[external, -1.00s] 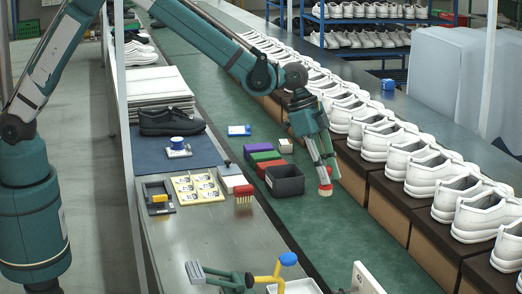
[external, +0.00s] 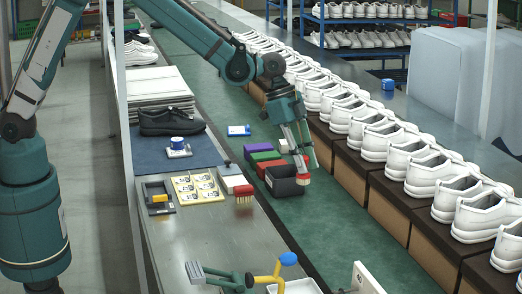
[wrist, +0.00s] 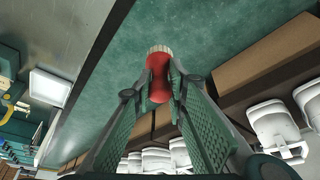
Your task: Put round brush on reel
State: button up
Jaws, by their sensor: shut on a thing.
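My gripper (external: 303,168) is shut on the round brush (external: 303,180), which has a red body and pale bristles. The bristles point down beside the right edge of the dark bin on the green belt. In the wrist view the brush (wrist: 158,80) sits between both fingertips (wrist: 160,85), its bristles toward the top of the picture. A blue and white round thing (external: 178,142) stands on a white square on the blue mat; it may be the reel. Another small blue round thing (external: 388,85) stands on the far grey surface. I cannot tell for sure which is the reel.
White shoes (external: 390,138) on brown boxes line the right. The belt in front is clear.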

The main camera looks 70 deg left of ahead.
jog(key=s+a+r+m+p, duration=0.1)
jog(key=s+a+r, duration=0.2)
jog(key=s+a, duration=0.9)
jog(key=s+a+r+m+g+p, duration=0.1)
jog(key=s+a+r+m+p, duration=0.3)
jog(key=s, duration=1.7)
jog(key=s+a+r+n+b, duration=0.1)
jog(key=s+a+r, duration=0.1)
jog(key=s+a, duration=1.05)
jog(key=s+a+r+n+p, duration=0.1)
jog(key=s+a+r+p, duration=0.3)
jog(key=s+a, duration=0.8)
jog(key=s+a+r+n+p, duration=0.25)
jog(key=s+a+p, duration=0.25)
jog(key=s+a, duration=0.7)
jog(key=w+a+f+b, duration=0.2)
jog(key=w+a+f, duration=0.2)
jog(key=w, duration=1)
jog(key=w+a+f+n+t+b, duration=0.1)
jog(key=w+a+f+b, duration=0.2)
jog(key=w, duration=1.1)
jog(key=w+a+f+b, duration=0.3)
jog(key=w+a+f, duration=0.2)
jog(key=w, duration=0.8)
jog(key=shift+w+a+n, duration=0.35)
jog(key=shift+w+a, duration=0.05)
jog(key=shift+a, duration=0.05)
